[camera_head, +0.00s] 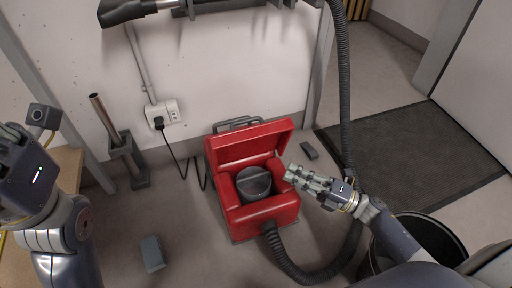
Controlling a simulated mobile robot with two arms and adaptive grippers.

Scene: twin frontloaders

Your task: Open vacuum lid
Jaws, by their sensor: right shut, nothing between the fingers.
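The red vacuum (262,217) stands on the floor in the middle of the view. Its red lid (254,143) is raised and tilted back, and a dark round canister (254,182) shows inside the body. My right gripper (289,172) is at the right side of the opening, shut with nothing in it, its tips by the vacuum's right rim. I cannot tell whether it touches the vacuum. My left arm is at the left edge; its gripper (12,135) is partly cut off, and its fingers are not clear.
A black hose (290,268) runs from the vacuum's front, curving right and up. A dark bin (420,232) stands at lower right. A grey block (152,253) and a small dark block (309,151) lie on the floor. A wall socket (163,114) has a cord plugged in.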

